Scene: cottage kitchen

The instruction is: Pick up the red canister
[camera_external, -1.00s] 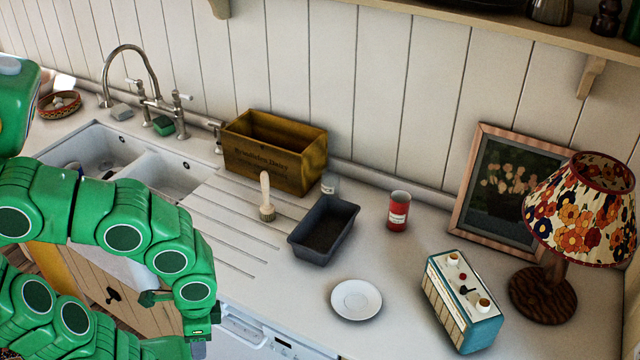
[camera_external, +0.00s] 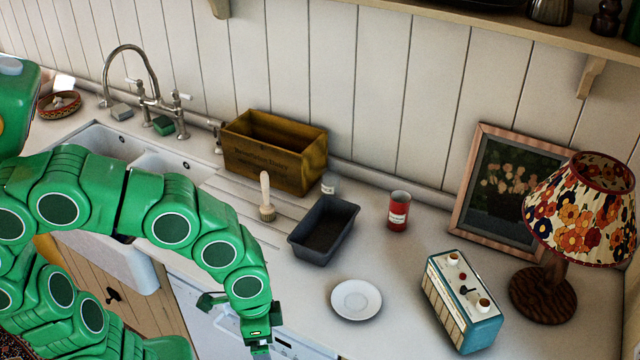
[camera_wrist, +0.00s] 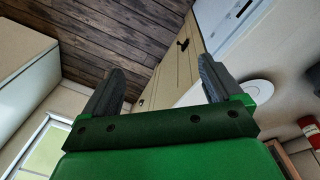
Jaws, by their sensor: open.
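The red canister (camera_external: 398,211) stands upright on the counter, with a white label, right of the dark loaf tin. Part of a red and white object, likely the canister, shows at the right edge of the wrist view (camera_wrist: 309,128). My gripper (camera_external: 258,346) is at the counter's front edge, low and left of the canister, well apart from it. In the wrist view my gripper's two fingers (camera_wrist: 160,88) are spread with nothing between them.
A white saucer (camera_external: 356,300) and the loaf tin (camera_external: 324,232) lie between my gripper and the canister. A brush (camera_external: 266,198), a wooden crate (camera_external: 274,155), a radio (camera_external: 462,302), a lamp (camera_external: 580,215) and a picture frame (camera_external: 500,190) stand around. Counter beside the canister is bare.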

